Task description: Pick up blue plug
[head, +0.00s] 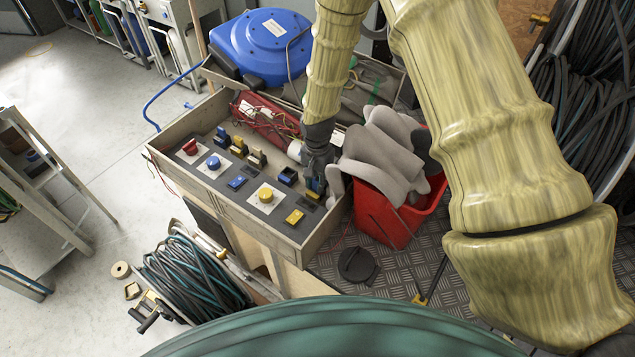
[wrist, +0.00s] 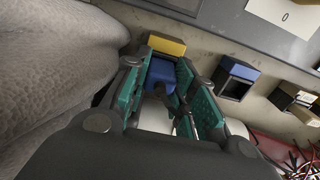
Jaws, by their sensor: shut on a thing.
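My gripper (head: 317,178) points down over the right end of the grey control panel, beside the grey cloth. In the wrist view its teal-padded fingers (wrist: 165,72) are closed around the blue plug (wrist: 160,76). In the head view only a bit of that blue plug (head: 316,187) shows below the dark fingers. Its lower part is hidden, so I cannot tell whether it touches the panel.
The panel's wooden tray (head: 232,207) has raised edges. Grey cloth (head: 380,150) in a red bin (head: 388,220) crowds my gripper's right side. Red wires lie behind.

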